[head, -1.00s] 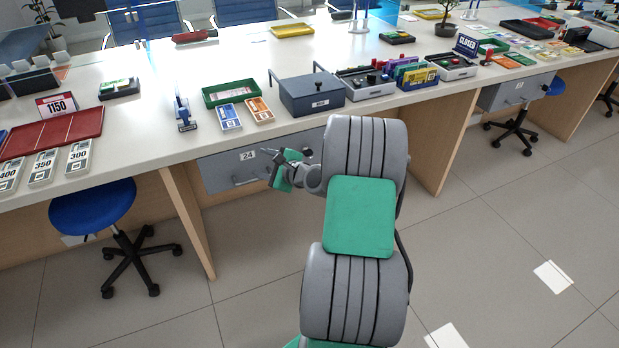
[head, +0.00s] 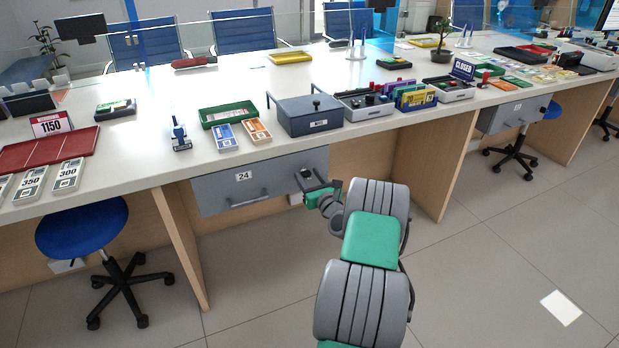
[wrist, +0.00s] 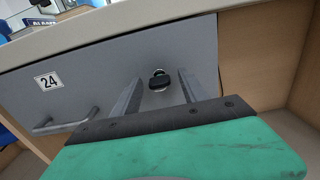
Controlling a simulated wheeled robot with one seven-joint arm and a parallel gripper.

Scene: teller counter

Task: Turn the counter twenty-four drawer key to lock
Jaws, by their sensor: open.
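The grey drawer (head: 215,197) marked 24 is under the counter, closed, with a bar handle (head: 249,199) left of centre. It fills much of the wrist view (wrist: 110,75). The black key (wrist: 159,81) sits in a round lock on the drawer's right side in the wrist view, its bow lying roughly level. In the head view the lock area (head: 306,173) is small, close beside my fingers. My gripper (head: 316,183) is open in front of the drawer. In the wrist view my two fingers (wrist: 158,95) stand either side of the key, apart from it; contact is not visible.
The counter top (head: 150,165) overhangs above the drawer. A wooden side panel (head: 440,165) stands to the right and another (head: 183,245) to the left. A blue stool (head: 82,226) is at the left.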

